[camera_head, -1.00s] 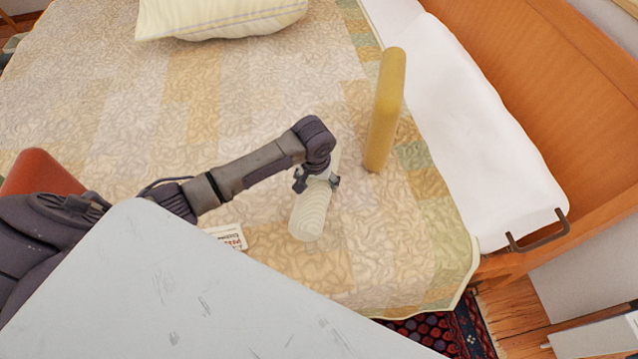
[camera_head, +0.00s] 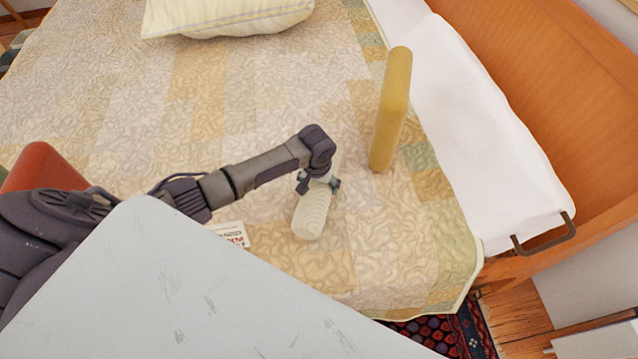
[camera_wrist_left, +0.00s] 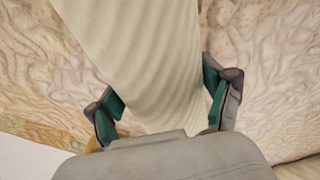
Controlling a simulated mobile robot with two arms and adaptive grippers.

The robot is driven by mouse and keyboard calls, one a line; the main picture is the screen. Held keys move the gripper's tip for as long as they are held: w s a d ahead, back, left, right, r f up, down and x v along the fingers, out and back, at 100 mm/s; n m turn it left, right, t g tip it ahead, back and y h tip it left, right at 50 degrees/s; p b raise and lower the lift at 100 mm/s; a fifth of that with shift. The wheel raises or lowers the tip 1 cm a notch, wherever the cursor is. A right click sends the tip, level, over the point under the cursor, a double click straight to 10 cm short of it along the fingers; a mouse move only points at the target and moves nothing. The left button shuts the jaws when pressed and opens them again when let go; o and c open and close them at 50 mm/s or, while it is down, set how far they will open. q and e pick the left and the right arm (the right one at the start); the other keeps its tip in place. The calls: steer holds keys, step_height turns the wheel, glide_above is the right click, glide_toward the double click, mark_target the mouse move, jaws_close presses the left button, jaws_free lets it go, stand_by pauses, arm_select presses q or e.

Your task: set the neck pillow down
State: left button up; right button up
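The neck pillow (camera_head: 313,212) is a cream, ribbed roll over the quilt, in the middle of the head view. My left gripper (camera_head: 320,183) reaches it from above and lies across it. In the left wrist view, the neck pillow (camera_wrist_left: 150,60) runs between the two green-padded fingers (camera_wrist_left: 165,104), which sit close against its sides. The gripper looks shut on it. The pillow's underside is hidden, so I cannot tell whether it rests on the quilt or hangs just above. My right gripper is not in view.
A large cream pillow (camera_head: 225,15) lies at the far side. A small printed card (camera_head: 232,236) lies left of the roll. White bedding (camera_head: 480,140) runs along the wooden headboard (camera_head: 560,90).

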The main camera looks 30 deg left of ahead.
arm_select(q)
steer(key=shift+o, duration=1.2)
steer(key=shift+r, duration=0.3)
steer(key=r, duration=0.4)
steer(key=s+r+p, duration=0.1)
steer(key=r, duration=0.6)
steer(key=shift+s+d+r, duration=0.25)
steer(key=shift+s+r, duration=0.05)
steer(key=shift+s, duration=0.1)
steer(key=shift+s+f, duration=0.1)
